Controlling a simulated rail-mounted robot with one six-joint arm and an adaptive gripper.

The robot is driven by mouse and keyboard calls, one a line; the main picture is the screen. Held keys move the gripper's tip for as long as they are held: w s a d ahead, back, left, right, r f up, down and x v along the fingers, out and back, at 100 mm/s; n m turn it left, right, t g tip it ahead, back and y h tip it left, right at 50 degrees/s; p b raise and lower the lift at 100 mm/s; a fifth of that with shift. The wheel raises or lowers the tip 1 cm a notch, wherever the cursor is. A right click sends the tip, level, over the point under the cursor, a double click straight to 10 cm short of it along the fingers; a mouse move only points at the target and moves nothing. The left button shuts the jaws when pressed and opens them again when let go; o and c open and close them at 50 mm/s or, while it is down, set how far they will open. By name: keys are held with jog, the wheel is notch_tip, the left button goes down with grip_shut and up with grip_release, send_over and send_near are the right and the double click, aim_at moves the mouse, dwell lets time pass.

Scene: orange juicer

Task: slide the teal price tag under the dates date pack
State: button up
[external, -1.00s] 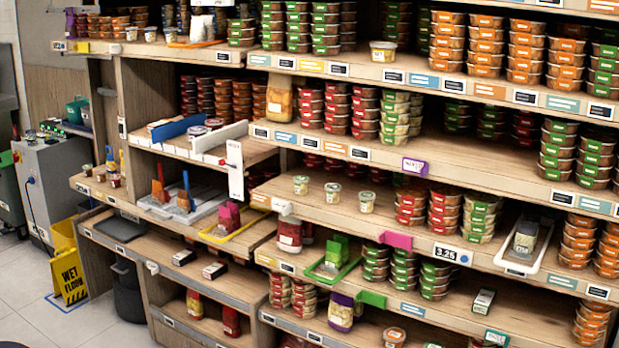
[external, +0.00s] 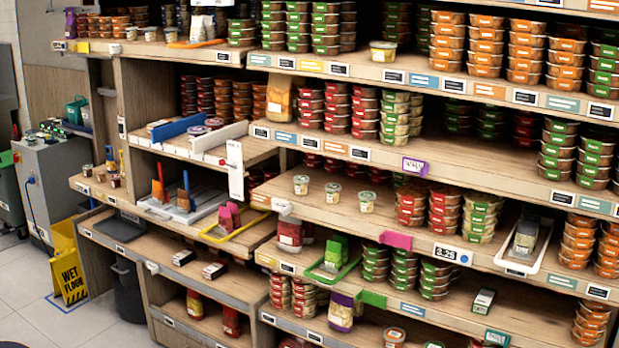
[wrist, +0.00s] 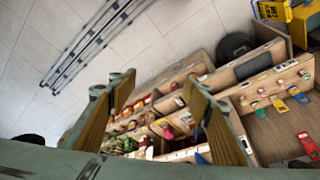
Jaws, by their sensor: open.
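My gripper (wrist: 157,82) shows only in the wrist view, its two fingers wide apart with nothing between them. The arm is not in the external view. A teal tag (external: 496,337) hangs on the lowest shelf edge at the lower right of the external view. Its print is too small to read. I cannot tell which pack holds dates. In the wrist view I cannot pick out the teal tag.
Shelves of stacked tubs (external: 409,207) fill the scene. Purple (external: 415,166), pink (external: 396,240) and green (external: 372,298) tags stick out from shelf edges. A yellow wet-floor sign (external: 69,275) and a dark bin (external: 127,290) stand at left. The floor at left is open.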

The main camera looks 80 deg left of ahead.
jog(key=shift+f, duration=0.1)
jog(key=c, duration=0.5)
jog(key=shift+f+b, duration=0.35)
jog(key=shift+b, duration=0.05)
jog(key=c, duration=0.4)
notch_tip(320, 180, down, 8)
jog(key=b, duration=0.8)
jog(key=shift+f, duration=0.15)
jog(key=shift+w+d, duration=0.1)
